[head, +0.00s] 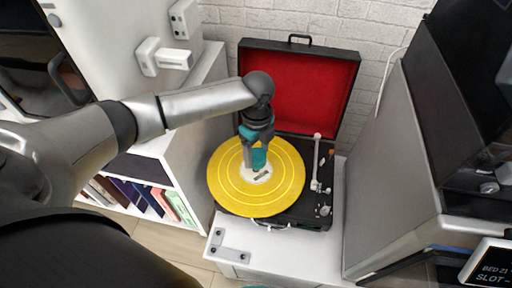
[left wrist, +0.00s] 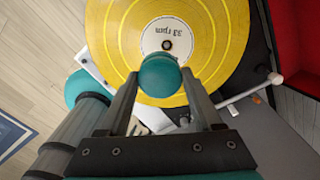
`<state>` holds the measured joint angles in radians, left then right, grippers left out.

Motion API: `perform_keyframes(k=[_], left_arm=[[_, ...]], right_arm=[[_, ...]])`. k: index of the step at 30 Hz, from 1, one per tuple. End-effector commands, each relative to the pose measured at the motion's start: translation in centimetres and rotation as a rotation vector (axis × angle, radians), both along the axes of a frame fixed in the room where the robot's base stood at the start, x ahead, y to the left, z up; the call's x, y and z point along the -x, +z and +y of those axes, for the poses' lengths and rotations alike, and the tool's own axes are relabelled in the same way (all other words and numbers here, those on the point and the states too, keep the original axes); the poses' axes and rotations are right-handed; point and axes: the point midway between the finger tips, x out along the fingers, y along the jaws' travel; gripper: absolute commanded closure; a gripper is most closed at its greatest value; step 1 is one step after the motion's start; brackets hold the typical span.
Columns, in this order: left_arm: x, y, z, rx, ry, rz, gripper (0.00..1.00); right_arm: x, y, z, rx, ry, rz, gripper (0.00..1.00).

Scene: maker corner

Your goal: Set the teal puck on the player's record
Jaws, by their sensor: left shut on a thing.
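The teal puck (left wrist: 160,76) is held between the fingers of my left gripper (left wrist: 160,88), which is shut on it. In the head view my left gripper (head: 257,158) points down over the yellow record (head: 228,186), with the teal puck (head: 259,158) at its tips near the white centre label (head: 252,177). The record also shows in the left wrist view (left wrist: 215,50), with its label (left wrist: 163,36) and a dark spindle hole partly beyond the puck. I cannot tell whether the puck touches the record. My right gripper is not in view.
The black record player (head: 322,212) has an open red-lined lid (head: 290,90) behind and a tonearm (head: 316,165) right of the record. A white shelf with books (head: 150,195) stands left, and a large grey machine (head: 400,170) stands right.

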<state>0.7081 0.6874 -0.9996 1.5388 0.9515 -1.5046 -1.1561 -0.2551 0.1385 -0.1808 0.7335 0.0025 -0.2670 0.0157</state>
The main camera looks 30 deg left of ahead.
Motion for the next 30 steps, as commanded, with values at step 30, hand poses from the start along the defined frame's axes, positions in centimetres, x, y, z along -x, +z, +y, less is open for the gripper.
perform_keyframes(k=[30], left_arm=[[-1.6,-3.3,1.0,-0.002,-0.265,-0.011,1.0]], right_arm=[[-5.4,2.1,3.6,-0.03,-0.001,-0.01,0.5]])
